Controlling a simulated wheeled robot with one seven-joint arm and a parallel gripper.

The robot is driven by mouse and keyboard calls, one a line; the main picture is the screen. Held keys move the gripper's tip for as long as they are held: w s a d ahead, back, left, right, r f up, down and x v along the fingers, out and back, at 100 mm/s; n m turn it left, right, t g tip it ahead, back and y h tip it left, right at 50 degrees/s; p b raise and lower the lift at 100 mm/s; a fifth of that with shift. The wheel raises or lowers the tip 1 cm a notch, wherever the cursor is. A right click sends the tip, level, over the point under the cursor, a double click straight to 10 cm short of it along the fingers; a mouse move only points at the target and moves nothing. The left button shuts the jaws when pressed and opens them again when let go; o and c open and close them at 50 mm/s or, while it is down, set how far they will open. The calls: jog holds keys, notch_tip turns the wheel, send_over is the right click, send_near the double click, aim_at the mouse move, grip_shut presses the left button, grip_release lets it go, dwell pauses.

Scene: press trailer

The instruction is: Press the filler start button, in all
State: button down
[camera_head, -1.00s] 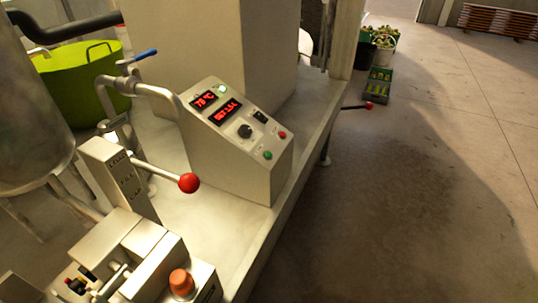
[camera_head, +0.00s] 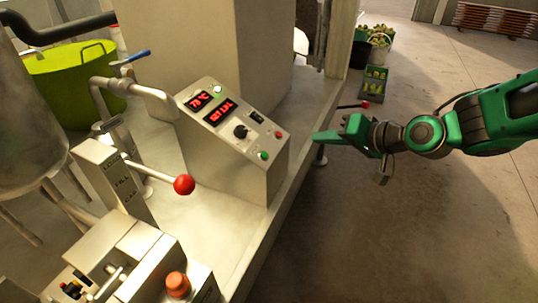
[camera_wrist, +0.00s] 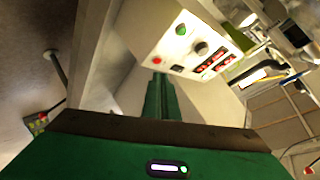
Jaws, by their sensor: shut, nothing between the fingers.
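A sloped grey control box (camera_head: 235,150) stands on the pale deck. Its face carries a green button (camera_head: 264,155), a red button (camera_head: 278,134), a black knob (camera_head: 241,131), a dark switch and two red-lit displays (camera_head: 218,111). Labels beside the buttons are too small to read. The green button also shows in the wrist view (camera_wrist: 181,29), as does the red button (camera_wrist: 157,61). My gripper (camera_head: 318,137) is shut and empty, its tip pointing left, to the right of the panel and apparently clear of both buttons. Its closed fingers show in the wrist view (camera_wrist: 160,95).
A lever with a red ball (camera_head: 184,185) and an orange-red button (camera_head: 177,285) stand at the front left. A bent pipe (camera_head: 135,90) lies left of the panel. A green tub (camera_head: 72,75) is behind. Open floor lies right of the deck edge.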

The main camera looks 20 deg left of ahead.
jog(key=s+a+r+y, duration=0.2)
jog(key=a, duration=0.6)
jog(key=shift+a+g+y, duration=0.25)
jog(key=shift+g+y, duration=0.05)
jog(key=shift+y, duration=0.1)
jog(key=shift+f, duration=0.15)
jog(key=a+f, duration=0.4)
jog(key=f, duration=0.3)
jog(key=shift+w+f, duration=0.15)
jog(key=shift+f, duration=0.2)
jog(key=shift+a+f, duration=0.4)
jog(key=shift+f, duration=0.2)
dwell(2.2)
jog(key=shift+r, duration=0.1)
jog(key=shift+d+r, duration=0.35)
jog(key=shift+r, duration=0.25)
jog(key=shift+d+r, duration=0.4)
jog(key=shift+r, duration=0.35)
jog(key=shift+d+r, duration=0.4)
jog(key=shift+r, duration=0.3)
jog(key=shift+d+r, duration=0.4)
jog(key=shift+r, duration=0.35)
